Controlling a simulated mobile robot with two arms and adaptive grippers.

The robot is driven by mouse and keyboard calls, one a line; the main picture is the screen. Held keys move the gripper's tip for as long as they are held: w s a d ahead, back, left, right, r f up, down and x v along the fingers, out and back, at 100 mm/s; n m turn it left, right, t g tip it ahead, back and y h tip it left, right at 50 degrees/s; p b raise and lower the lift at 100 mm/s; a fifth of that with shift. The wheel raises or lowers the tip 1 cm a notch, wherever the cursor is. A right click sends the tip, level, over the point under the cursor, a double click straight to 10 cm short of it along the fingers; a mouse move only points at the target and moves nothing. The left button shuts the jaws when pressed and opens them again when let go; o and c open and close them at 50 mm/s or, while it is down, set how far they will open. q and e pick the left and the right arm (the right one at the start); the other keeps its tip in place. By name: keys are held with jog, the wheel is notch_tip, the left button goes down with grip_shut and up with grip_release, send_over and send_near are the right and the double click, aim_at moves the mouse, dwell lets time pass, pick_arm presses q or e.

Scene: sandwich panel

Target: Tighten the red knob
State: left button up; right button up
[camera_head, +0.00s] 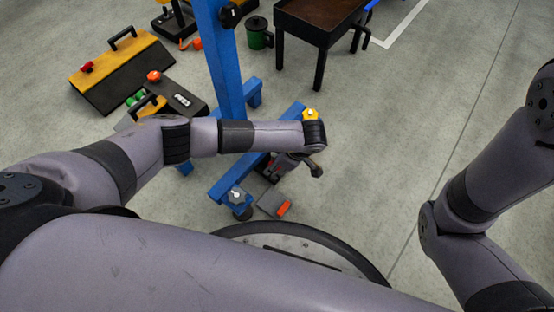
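No knob in view can be told with certainty as the red knob. A small orange-red knob-like piece (153,76) sits on the floor-side equipment at the left, and a red piece (87,67) is on the yellow-topped box. My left arm reaches across the middle to the blue stand. My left gripper (314,170) is partly hidden below its wrist, pointing down beside the stand's foot; its fingers are too small and covered to read. My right arm enters at the right edge, and its gripper is out of view.
A blue stand (220,60) rises at the centre, its feet spreading on the floor. A yellow-and-black box (120,75) lies at the left. A grey-and-red block (272,205) lies nearby. The right floor is clear.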

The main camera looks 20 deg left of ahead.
pick_arm(q)
jog(key=m+t+p, duration=0.1)
jog(key=m, duration=0.1)
jog(key=m+p, duration=0.1)
jog(key=m, duration=0.1)
jog(key=shift+s+m+t+h, duration=0.1)
jog(key=shift+m+t+h, duration=0.2)
jog(key=shift+m+t, duration=0.1)
dwell(0.5)
jog(key=o, duration=1.2)
jog(key=shift+c, duration=0.2)
jog(key=v, duration=1.2)
jog(key=shift+s+a, duration=0.1)
